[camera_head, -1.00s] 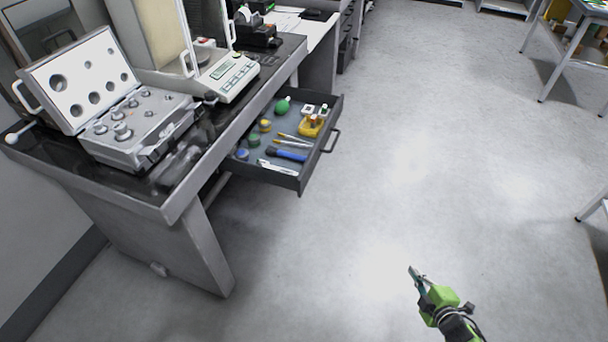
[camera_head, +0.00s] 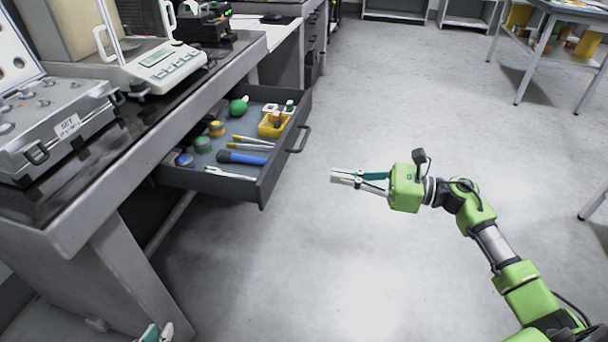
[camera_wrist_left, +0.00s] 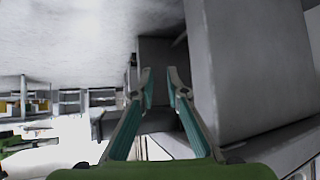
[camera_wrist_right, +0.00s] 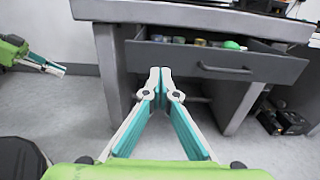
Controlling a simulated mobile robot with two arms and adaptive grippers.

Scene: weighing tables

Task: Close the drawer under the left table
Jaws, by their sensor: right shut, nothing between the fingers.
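The dark grey drawer (camera_head: 284,157) is pulled out from under the left table (camera_head: 85,220), with its handle (camera_head: 300,139) on the front panel. In the right wrist view the drawer front (camera_wrist_right: 190,60) and handle (camera_wrist_right: 225,70) lie ahead of the fingertips. My right gripper (camera_head: 334,178) is shut and empty. It points left and is to the right of the drawer front, apart from it. My left gripper (camera_head: 158,333) shows only its tips at the bottom edge of the head view. In the left wrist view its fingers (camera_wrist_left: 160,75) are apart with nothing between them.
The drawer holds a yellow tray (camera_head: 268,129), a blue-handled brush (camera_head: 242,157), a green bulb (camera_head: 238,106) and several small jars. A balance (camera_head: 165,65) and an open weight case (camera_head: 60,125) stand on the table. The floor right of the drawer is clear.

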